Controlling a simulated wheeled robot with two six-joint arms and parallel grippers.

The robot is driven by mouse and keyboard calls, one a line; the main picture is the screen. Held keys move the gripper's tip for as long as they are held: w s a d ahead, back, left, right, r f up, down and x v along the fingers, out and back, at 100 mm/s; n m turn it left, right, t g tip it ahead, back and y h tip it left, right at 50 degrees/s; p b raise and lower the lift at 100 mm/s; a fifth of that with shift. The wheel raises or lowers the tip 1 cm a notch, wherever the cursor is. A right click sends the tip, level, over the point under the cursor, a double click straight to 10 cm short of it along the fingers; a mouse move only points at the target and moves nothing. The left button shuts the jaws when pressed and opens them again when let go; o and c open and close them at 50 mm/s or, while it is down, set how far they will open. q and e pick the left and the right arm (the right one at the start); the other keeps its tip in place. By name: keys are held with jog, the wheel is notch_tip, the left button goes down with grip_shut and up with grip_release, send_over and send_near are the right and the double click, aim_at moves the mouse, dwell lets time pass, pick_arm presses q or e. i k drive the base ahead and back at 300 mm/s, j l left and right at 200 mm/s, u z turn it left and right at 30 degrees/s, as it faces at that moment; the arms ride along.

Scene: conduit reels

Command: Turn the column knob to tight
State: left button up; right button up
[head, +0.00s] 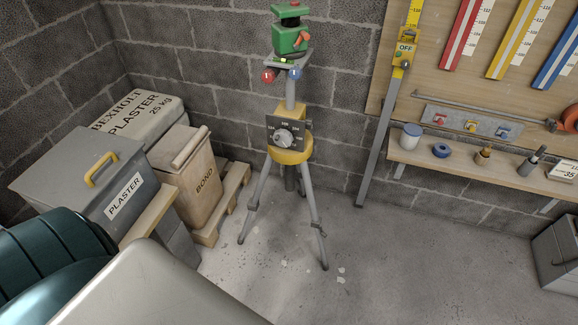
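The column knob (284,138) is a round grey dial on a dark plate (300,128) with small markings, too small to read clearly. The plate sits on the yellow collar (293,156) of a grey tripod, below its column (290,92). A green instrument (290,38) stands on top of the column, above a small platform with a red and a blue knob. The tripod stands upright on the floor. Neither of my grippers is in view, and nothing touches the column knob.
A grey box (75,165), plaster and bond bags (200,183) and a pallet stand left of the tripod. A yellow-headed staff (380,140) leans at right, before a shelf (475,170) with small items. A grey case (560,255) is far right. Floor before the tripod is mostly clear.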

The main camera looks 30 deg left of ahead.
aim_at(309, 122)
jog(key=i+l+u, duration=0.1)
jog(key=u, duration=0.55)
jog(key=i+l+u, duration=0.1)
jog(key=u, duration=0.25)
jog(key=l, duration=0.1)
